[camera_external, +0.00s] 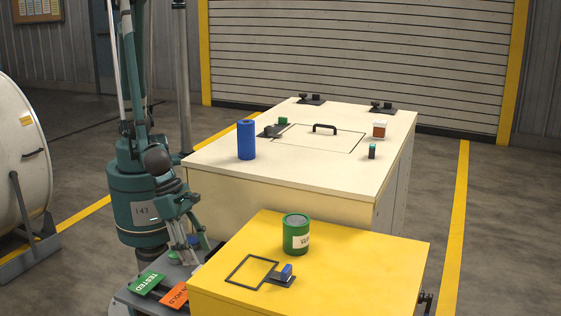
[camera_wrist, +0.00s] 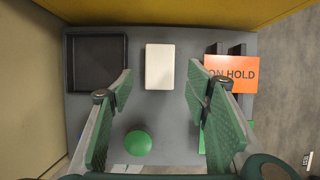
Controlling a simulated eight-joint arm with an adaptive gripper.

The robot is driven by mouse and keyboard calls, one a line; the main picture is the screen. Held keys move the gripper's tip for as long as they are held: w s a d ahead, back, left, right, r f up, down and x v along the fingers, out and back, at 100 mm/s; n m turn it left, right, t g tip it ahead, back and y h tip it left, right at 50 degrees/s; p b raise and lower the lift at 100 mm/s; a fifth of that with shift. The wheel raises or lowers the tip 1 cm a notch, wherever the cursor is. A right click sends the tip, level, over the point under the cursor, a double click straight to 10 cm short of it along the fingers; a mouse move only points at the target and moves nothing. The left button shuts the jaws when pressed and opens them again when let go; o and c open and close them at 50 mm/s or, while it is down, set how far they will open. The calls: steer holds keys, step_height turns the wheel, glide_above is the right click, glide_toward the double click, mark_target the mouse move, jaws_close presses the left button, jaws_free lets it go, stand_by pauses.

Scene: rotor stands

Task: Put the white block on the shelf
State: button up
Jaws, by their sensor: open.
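The white block (camera_wrist: 160,67) lies on a grey flat surface (camera_wrist: 172,120) in the wrist view, between a black square tray and an orange sign. My gripper (camera_wrist: 160,82) is open and empty, its green-padded fingers spread on either side of the block in the picture, with gaps to both sides. I cannot tell the height of the fingers above the surface. In the external view my gripper (camera_external: 198,238) points down over the low grey stand (camera_external: 130,294) beside the yellow cabinet. The block cannot be made out there. No frame clearly shows which surface is the shelf.
The black tray (camera_wrist: 97,62) is left of the block; the ON HOLD sign (camera_wrist: 231,74) is right. A green round object (camera_wrist: 138,143) lies between the fingers' bases. The yellow cabinet (camera_external: 345,262) stands close beside my gripper, carrying a green can (camera_external: 296,236).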

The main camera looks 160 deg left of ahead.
steer(key=shift+p+v, duration=0.65)
steer(key=shift+v, duration=2.15)
steer(key=s+d+r+n+t+h, duration=0.1)
steer(key=s+d+r+n, duration=0.2)
steer(key=r+n, duration=0.4)
steer(key=s+d+r+n+t+h, duration=0.1)
steer(key=s+d+r+n, duration=0.3)
steer(key=r, duration=0.5)
steer(key=s+d+r+n+t+h, duration=0.1)
steer(key=s+d+r+n, duration=0.3)
steer(key=s+r+n, duration=0.5)
steer(key=s+n+t, duration=0.1)
steer(key=s+n, duration=0.1)
steer(key=n, duration=0.5)
steer(key=shift+s+r, duration=0.3)
steer(key=shift+s, duration=0.05)
